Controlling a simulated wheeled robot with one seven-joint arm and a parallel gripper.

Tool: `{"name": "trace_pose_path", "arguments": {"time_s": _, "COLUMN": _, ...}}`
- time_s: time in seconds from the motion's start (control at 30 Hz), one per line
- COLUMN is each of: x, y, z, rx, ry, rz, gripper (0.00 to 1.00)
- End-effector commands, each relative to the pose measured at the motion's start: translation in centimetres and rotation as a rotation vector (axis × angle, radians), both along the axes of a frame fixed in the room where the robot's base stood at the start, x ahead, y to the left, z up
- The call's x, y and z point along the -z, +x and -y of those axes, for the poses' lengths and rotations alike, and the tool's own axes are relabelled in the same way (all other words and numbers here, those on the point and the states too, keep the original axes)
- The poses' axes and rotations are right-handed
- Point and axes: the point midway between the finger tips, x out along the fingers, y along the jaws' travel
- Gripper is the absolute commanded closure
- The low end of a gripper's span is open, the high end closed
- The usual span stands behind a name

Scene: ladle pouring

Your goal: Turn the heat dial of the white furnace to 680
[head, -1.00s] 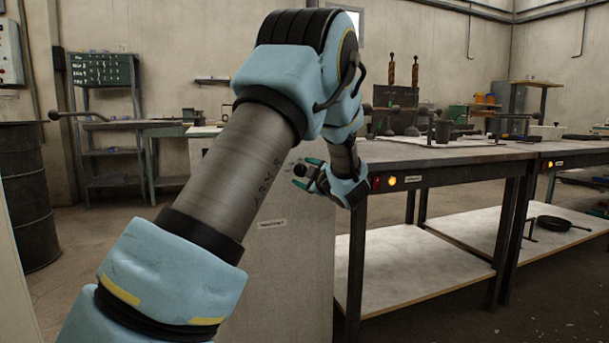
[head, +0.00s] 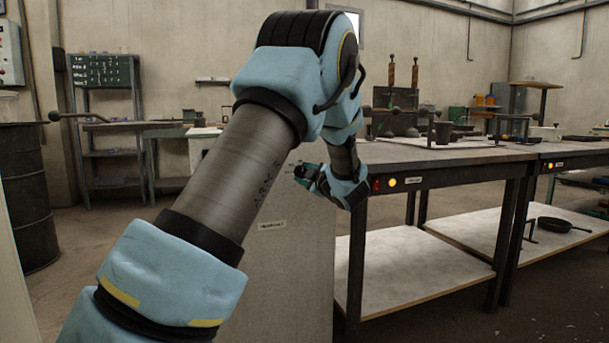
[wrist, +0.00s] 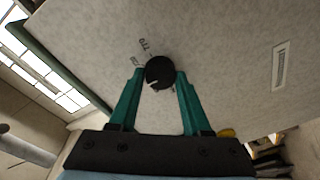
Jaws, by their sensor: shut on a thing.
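The white furnace (head: 290,285) is the pale, speckled box beside the workbench in the head view. Its face also fills much of the wrist view (wrist: 225,50). The round black heat dial (wrist: 160,70) sits on that face, with a pale pointer mark toward its lower left in the wrist view. Small dark scale figures (wrist: 143,44) stand around it, too small to read surely. My gripper (wrist: 160,76) has its two green fingers shut on the dial, one on each side. In the head view my gripper (head: 303,173) is at the furnace's upper part.
A workbench (head: 440,155) with a lit orange button (head: 392,182) on its front edge stands close right of my gripper. It carries pots and tools. A dark drum (head: 30,200) and a shelf rack (head: 105,130) stand at the left. A small label (wrist: 281,66) is on the furnace face.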

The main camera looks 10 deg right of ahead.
Motion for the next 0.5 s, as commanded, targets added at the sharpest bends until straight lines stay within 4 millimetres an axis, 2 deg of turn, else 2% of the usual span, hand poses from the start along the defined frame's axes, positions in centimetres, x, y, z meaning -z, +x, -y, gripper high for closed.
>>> {"name": "trace_pose_path", "arguments": {"time_s": 0.27, "x": 0.2, "y": 0.0, "z": -0.09, "rx": -0.002, "ry": -0.03, "rz": 0.002, "gripper": 1.0}}
{"name": "trace_pose_path", "arguments": {"time_s": 0.5, "x": 0.42, "y": 0.02, "z": -0.13, "rx": -0.004, "ry": -0.154, "rz": 0.019, "gripper": 1.0}}
